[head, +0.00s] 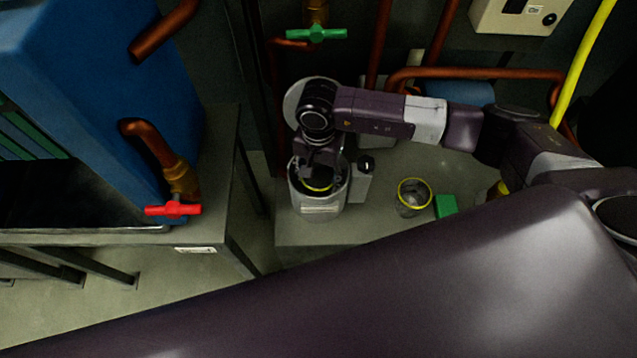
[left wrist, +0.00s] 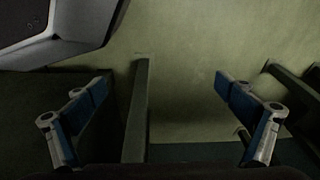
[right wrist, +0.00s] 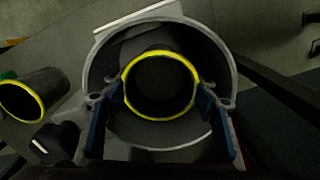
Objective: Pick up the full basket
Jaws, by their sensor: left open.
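A dark basket with a yellow rim (head: 319,188) is inside the mouth of a white cylindrical machine (head: 320,209). In the right wrist view the basket's rim (right wrist: 160,54) lies within the machine's grey round opening (right wrist: 228,75); its inside is too dark to show contents. My right gripper (right wrist: 161,92) points down at it, its partly closed fingers against opposite sides of the rim. A second yellow-rimmed basket (head: 413,197) stands on the bench to the right; it also shows in the right wrist view (right wrist: 32,100). My left gripper (left wrist: 168,105) is open and empty.
A green block (head: 446,206) is beside the second basket. The bench (head: 375,225) is bare in front of them. At left are a blue machine (head: 100,90) with a red-handled valve (head: 173,209) and a table edge. A green-handled valve (head: 317,34) and pipes are behind.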

